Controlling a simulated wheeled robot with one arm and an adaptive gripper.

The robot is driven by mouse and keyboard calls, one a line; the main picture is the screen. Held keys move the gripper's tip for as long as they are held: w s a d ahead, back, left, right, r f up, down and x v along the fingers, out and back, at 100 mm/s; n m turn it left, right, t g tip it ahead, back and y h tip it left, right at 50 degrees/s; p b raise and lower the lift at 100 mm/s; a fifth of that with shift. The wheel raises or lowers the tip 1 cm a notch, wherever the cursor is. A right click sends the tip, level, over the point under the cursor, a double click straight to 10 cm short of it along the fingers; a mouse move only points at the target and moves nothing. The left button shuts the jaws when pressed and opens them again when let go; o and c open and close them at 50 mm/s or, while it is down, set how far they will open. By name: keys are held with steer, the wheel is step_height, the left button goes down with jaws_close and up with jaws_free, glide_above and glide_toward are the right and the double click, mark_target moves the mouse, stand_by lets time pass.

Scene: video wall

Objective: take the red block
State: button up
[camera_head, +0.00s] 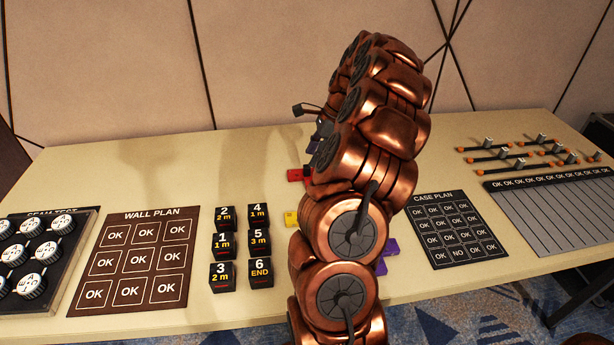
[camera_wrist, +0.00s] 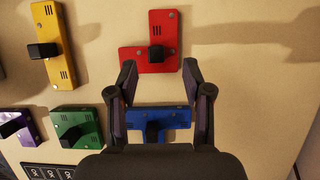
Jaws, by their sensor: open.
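The red block (camera_wrist: 166,28) is L-shaped with a black knob and lies on the table, at the top middle of the wrist view. In the head view the red block (camera_head: 295,175) shows only partly, left of my arm, which hides the rest. My gripper (camera_wrist: 160,70) is open and empty. In the wrist view its fingertips appear at either side of the red block's lower part; its height above the block is hard to tell. In the head view my arm mostly hides it.
A blue block (camera_wrist: 170,115) shows between my fingers, nearer the palm. Yellow (camera_wrist: 52,68), green (camera_wrist: 85,128) and purple (camera_wrist: 22,130) blocks lie to the left. Numbered black cubes (camera_head: 223,243) stand left of my arm. Bare table lies right of the red block in the wrist view.

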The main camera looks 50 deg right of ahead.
mark_target(307, 166)
steer(key=shift+a+x, duration=0.15)
steer(key=shift+x, duration=1)
steer(key=shift+a+x, duration=0.2)
steer(key=shift+x, duration=1)
steer(key=shift+r, duration=0.1)
jaws_close()
